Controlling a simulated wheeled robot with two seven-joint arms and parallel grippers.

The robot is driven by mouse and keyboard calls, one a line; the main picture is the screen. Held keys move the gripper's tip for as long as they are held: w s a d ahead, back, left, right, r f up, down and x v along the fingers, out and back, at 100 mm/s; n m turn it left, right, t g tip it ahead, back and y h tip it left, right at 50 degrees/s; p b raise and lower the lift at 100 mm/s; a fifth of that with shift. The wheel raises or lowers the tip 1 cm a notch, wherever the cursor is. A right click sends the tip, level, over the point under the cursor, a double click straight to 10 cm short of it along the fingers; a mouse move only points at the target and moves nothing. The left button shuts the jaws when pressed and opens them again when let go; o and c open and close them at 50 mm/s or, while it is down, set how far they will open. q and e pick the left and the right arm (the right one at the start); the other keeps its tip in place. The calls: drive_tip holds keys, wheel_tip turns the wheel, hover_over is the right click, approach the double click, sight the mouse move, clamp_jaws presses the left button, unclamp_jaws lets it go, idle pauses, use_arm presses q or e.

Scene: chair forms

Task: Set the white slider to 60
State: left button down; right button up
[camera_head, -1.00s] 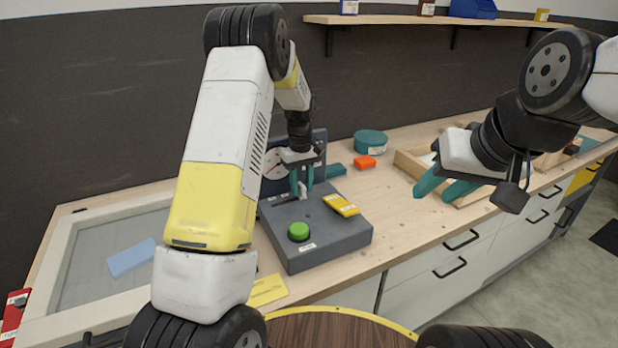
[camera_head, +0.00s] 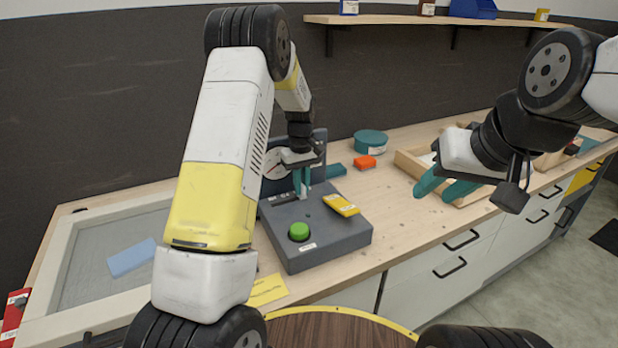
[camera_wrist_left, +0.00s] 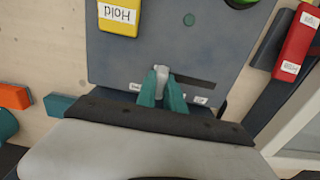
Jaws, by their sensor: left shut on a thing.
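The white slider (camera_wrist_left: 161,71) stands at the left end of the dark slot as the left wrist view shows it. The slot (camera_wrist_left: 205,82) is bare to its right, in the top of the grey control box (camera_head: 325,228). My left gripper (camera_head: 302,191) is shut on the slider; its teal fingers (camera_wrist_left: 160,86) are on either side of it. In the head view the fingers mostly hide the slider, and the slot (camera_head: 281,199) runs left from them. The scale labels beside the slot are partly hidden and too small to read. My right gripper (camera_head: 441,190) is open and empty, right of the box.
The box also carries a green button (camera_head: 299,231) and a yellow part marked Hold (camera_head: 341,205). A dial (camera_head: 272,166) stands behind it. An orange block (camera_head: 365,162), a teal round tin (camera_head: 371,142) and a wooden tray (camera_head: 410,163) lie behind and right.

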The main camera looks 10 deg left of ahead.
sight(289, 201)
idle(0.9)
use_arm(q)
drive_tip(key=s+a, duration=0.1)
drive_tip(key=a, duration=0.1)
drive_tip(key=s+a, duration=0.1)
drive_tip(key=shift+s+a, duration=0.2)
drive_tip(key=shift+a, duration=0.15)
drive_tip(key=c, duration=1.4)
unclamp_jaws()
drive_tip(key=shift+c, duration=0.2)
drive_tip(key=shift+r, duration=0.1)
wheel_tip(289, 201, up, 8)
